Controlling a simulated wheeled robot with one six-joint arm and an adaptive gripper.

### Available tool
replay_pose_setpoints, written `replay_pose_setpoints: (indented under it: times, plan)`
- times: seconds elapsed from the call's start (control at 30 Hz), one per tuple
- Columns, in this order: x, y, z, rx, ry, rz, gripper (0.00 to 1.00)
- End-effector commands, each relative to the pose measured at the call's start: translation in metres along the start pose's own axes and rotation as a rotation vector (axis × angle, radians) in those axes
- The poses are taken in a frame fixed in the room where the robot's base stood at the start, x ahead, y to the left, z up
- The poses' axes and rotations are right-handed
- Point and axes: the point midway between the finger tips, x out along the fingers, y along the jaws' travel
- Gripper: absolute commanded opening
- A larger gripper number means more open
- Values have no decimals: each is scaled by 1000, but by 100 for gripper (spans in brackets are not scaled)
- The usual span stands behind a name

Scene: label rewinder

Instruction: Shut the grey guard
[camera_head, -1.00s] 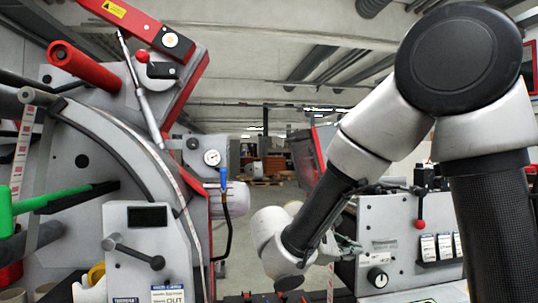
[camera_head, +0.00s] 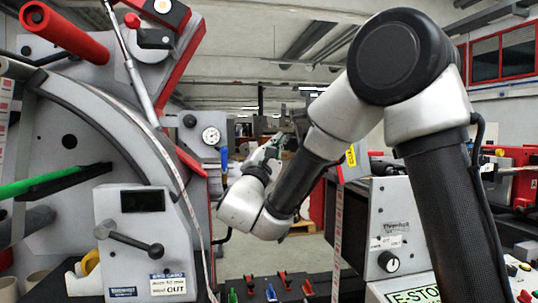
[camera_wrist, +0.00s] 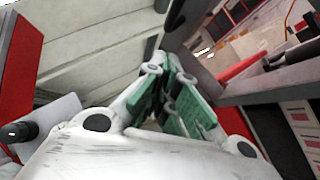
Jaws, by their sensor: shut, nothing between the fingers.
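The head view shows the rewinder on the left. Its upper part has a grey plate edged in red (camera_head: 157,68) with a silver gas strut (camera_head: 138,80) in front of it. I cannot tell for sure which part is the grey guard. My gripper (camera_head: 270,150) is small in the head view, right of the pressure gauge and pointing up, apart from the rewinder. In the wrist view its green-padded fingers (camera_wrist: 180,88) are together and hold nothing. A grey bar (camera_wrist: 255,88) and a red rod (camera_wrist: 242,66) lie beyond and right of the fingers.
A pressure gauge (camera_head: 211,136) and a grey box with a black crank (camera_head: 130,238) project from the rewinder. A grey control cabinet (camera_head: 395,215) stands right of my forearm. Several coloured tools (camera_head: 270,290) lie low in the middle. An open aisle shows behind.

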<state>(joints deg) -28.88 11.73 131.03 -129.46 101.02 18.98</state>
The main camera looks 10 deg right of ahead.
Motion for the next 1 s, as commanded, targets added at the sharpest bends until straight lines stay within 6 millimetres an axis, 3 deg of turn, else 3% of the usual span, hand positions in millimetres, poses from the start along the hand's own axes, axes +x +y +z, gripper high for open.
replay_pose_setpoints:
  times: [0.1, 0.3, 1.0]
  plan:
    - [23, -1, 5, 1, -3, -1, 0]
    - [40, 0, 23, 0, 0, 0, 0]
    - [50, 2, 33, 22, 1, -21, 0]
